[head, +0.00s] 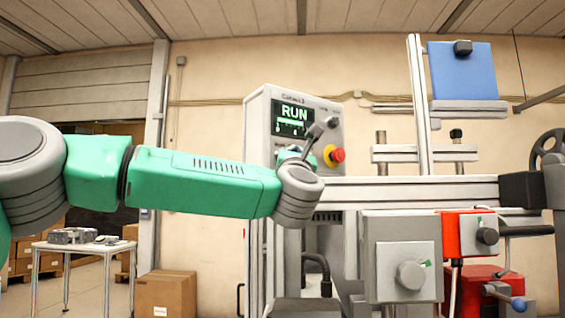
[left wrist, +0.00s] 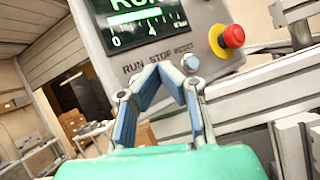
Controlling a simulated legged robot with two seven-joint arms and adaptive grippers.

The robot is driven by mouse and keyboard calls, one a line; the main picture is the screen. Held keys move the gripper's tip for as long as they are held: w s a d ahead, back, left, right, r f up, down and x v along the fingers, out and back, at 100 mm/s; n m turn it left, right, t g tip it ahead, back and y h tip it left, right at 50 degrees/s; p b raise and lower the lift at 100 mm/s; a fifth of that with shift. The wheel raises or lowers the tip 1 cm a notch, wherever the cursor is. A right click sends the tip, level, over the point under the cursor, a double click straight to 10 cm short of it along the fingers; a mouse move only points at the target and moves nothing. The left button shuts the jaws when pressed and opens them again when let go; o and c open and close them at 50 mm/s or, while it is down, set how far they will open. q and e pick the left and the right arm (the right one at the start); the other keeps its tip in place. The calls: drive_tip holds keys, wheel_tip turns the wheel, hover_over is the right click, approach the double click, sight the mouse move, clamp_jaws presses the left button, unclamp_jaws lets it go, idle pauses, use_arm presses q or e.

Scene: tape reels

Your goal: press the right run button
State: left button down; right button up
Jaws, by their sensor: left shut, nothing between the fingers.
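The grey control box (head: 258,125) has a screen (head: 293,116) reading RUN. A pale round button (left wrist: 190,62) shows under RESET. In the head view the left gripper (head: 293,150) is small and partly hidden by my wrist. My right gripper is not in view.
A red emergency knob on a yellow base (head: 334,155) sits right of the screen. A metal beam (head: 410,190) and machine blocks (head: 400,262) fill the right. A blue plate (head: 462,72) stands above. A cardboard box (head: 165,294) and white table (head: 83,245) stand left.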

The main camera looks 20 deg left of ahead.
use_arm(q)
drive_tip(key=shift+s+d+b, duration=0.4)
drive_tip(key=shift+s+d, duration=0.4)
drive_tip(key=shift+d, duration=0.35)
